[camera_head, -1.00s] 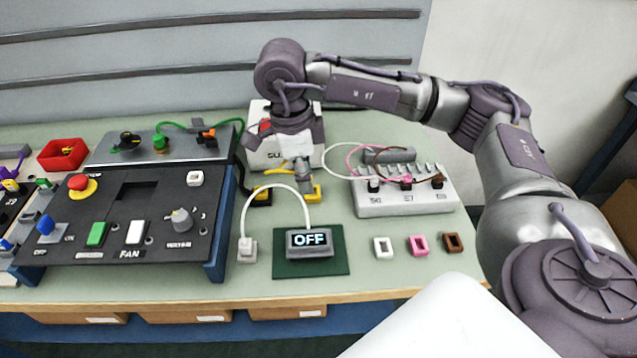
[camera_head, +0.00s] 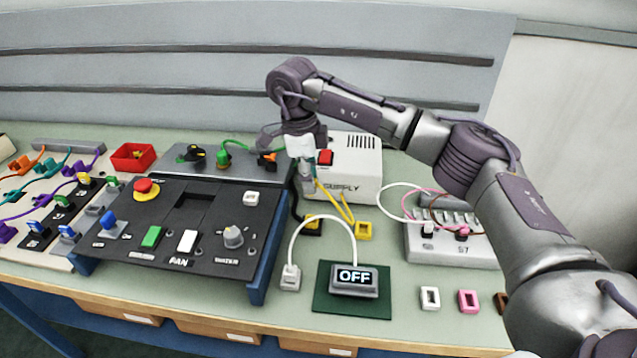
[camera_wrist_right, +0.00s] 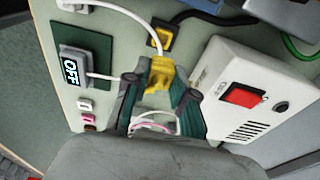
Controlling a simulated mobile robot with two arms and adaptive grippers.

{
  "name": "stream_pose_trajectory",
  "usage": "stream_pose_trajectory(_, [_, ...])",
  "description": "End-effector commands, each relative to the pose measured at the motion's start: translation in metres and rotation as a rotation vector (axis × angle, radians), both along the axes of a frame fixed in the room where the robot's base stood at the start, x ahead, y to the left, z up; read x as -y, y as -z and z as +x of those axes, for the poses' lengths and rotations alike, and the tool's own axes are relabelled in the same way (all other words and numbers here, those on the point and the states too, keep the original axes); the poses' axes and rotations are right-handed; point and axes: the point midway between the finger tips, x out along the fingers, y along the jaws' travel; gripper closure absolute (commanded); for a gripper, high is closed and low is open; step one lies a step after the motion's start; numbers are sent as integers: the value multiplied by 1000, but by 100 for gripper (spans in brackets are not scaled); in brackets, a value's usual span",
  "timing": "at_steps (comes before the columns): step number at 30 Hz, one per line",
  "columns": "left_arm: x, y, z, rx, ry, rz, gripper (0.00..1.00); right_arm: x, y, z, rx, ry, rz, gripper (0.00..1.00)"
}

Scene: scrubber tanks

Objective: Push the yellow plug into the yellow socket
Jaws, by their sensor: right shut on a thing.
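The yellow plug (camera_wrist_right: 160,76) is between the fingers of my right gripper (camera_wrist_right: 158,92), which is shut on it. In the head view my right gripper (camera_head: 307,190) is above the yellow socket (camera_head: 314,219), its fingers pointing down. The socket is a yellow piece on a black block with a dark cable. In the wrist view the socket (camera_wrist_right: 161,37) shows just beyond the plug. The plug looks apart from the socket, though the gap is hard to judge. A yellow cable (camera_head: 338,205) hangs from the gripper. My left gripper is not in view.
A yellow open block (camera_head: 364,230) stands right of the socket. The white supply box (camera_head: 350,185) with a red switch is close behind. A white cable (camera_head: 320,222) arches in front, near the OFF display (camera_head: 354,277). The black control panel (camera_head: 205,262) is to the left.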

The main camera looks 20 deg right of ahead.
Motion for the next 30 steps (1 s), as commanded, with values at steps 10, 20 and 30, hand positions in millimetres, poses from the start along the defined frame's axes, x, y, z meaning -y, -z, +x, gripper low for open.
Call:
stream_pose_trajectory(10, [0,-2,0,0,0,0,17,1,0,-1,0,1,0,100])
stream_pose_trajectory(20, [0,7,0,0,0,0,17,1,14,-1,-1,0,-1,100])
stream_pose_trajectory(30, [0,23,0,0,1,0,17,1,41,-1,-1,1,0,100])
